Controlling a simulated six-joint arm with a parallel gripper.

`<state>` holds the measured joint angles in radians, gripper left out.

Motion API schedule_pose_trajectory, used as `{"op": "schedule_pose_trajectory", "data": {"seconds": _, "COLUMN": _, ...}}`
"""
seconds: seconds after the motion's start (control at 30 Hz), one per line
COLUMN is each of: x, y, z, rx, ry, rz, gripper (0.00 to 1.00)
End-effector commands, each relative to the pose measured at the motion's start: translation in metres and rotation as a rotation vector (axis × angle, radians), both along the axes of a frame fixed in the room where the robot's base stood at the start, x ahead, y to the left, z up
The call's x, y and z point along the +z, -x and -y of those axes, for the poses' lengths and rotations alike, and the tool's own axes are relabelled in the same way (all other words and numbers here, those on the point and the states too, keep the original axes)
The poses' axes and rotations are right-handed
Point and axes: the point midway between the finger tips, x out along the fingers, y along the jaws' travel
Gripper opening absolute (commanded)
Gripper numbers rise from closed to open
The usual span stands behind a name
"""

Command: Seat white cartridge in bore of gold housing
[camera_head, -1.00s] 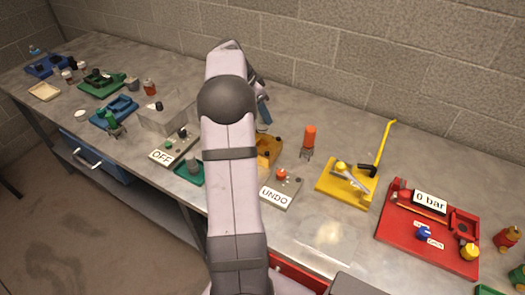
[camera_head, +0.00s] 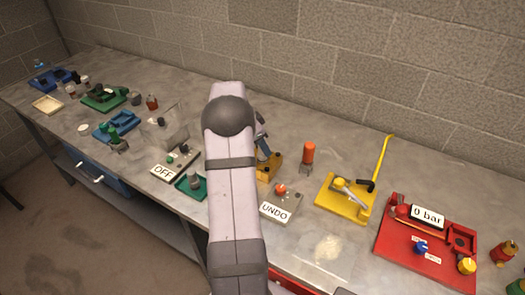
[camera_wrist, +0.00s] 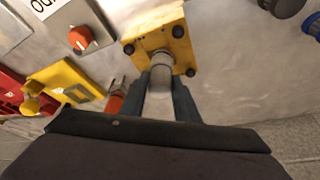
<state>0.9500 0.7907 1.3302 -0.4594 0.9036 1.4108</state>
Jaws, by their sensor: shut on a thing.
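The gold housing (camera_head: 266,172) sits on the bench, partly hidden by my arm in the head view. In the wrist view the housing (camera_wrist: 158,28) is a yellow block with dark round knobs at its corners. My gripper (camera_wrist: 162,88) is shut on the white cartridge (camera_wrist: 160,70), a pale cylinder between the blue-grey fingers. The cartridge's far end overlaps the middle of the housing, and the bore is hidden behind it. I cannot tell whether the cartridge is inside the bore or just above it. In the head view my gripper (camera_head: 263,148) is over the housing.
The UNDO panel (camera_head: 281,201) with an orange knob stands close in front of the housing. An orange-topped cylinder (camera_head: 308,155) stands to its right, then a yellow plate (camera_head: 340,204) with a lever. The OFF panel (camera_head: 175,163) and a green tray (camera_head: 190,186) lie to the left.

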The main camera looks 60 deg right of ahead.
Motion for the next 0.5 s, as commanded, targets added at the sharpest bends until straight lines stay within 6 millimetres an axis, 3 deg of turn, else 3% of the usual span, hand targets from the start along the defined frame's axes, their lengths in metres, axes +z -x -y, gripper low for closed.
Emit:
{"op": "schedule_pose_trajectory", "data": {"seconds": 0.2, "x": -0.023, "y": 0.000, "z": -0.001, "rx": 0.000, "ry": -0.002, "rz": -0.002, "gripper": 0.05}}
{"op": "schedule_pose_trajectory", "data": {"seconds": 0.5, "x": -0.028, "y": 0.000, "z": 0.000, "rx": 0.000, "ry": 0.000, "rz": 0.000, "gripper": 0.05}}
